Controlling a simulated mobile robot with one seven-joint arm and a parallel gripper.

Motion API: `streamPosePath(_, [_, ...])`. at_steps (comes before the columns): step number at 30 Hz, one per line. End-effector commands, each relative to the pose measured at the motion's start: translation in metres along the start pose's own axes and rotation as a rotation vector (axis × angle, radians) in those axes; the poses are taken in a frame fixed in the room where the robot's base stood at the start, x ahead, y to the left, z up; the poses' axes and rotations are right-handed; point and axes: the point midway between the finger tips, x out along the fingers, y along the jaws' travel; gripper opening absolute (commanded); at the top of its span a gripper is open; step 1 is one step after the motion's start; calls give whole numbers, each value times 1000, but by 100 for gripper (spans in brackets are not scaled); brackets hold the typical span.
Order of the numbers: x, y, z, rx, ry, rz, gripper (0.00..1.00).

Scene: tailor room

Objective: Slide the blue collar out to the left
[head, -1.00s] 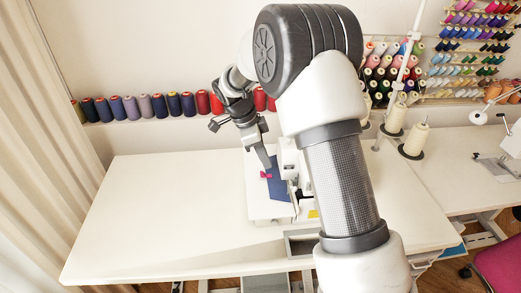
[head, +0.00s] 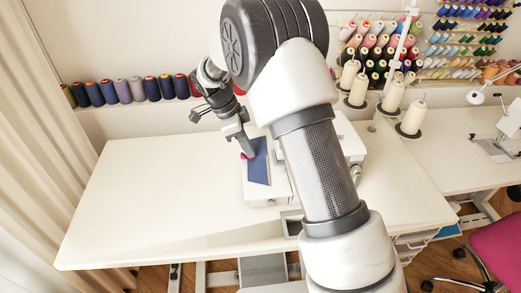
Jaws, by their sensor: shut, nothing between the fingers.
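The blue collar (head: 259,167) lies flat on the white bed of the sewing machine (head: 283,187), with a small pink piece (head: 244,156) at its left edge. My gripper (head: 249,155) is shut and points down at the collar's upper left edge, beside the pink piece. Whether the fingertips touch the cloth cannot be told. My arm hides part of the machine on the right.
The white table (head: 150,195) is wide and clear to the left of the machine. Several thread spools (head: 123,91) stand on a ledge behind it. Tall cream cones (head: 412,120) stand at the back right. A pink chair (head: 498,243) is at the lower right.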

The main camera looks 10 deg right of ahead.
Motion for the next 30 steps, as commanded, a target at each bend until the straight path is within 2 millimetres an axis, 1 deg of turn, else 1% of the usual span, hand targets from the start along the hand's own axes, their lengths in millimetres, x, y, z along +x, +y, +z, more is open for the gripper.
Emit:
streamPosePath(2, [-1, 0, 3, 2, -1, 0, 0])
streamPosePath(11, [-2, 0, 2, 3, 0, 0, 0])
streamPosePath(14, [-7, -1, 2, 4, 0, -1, 0])
streamPosePath(16, [-15, -2, 2, 4, -1, -4, 0])
streamPosePath(20, [-40, -2, 2, 4, -1, -5, 0])
streamPosePath(30, [-124, -1, 2, 3, -2, -5, 0])
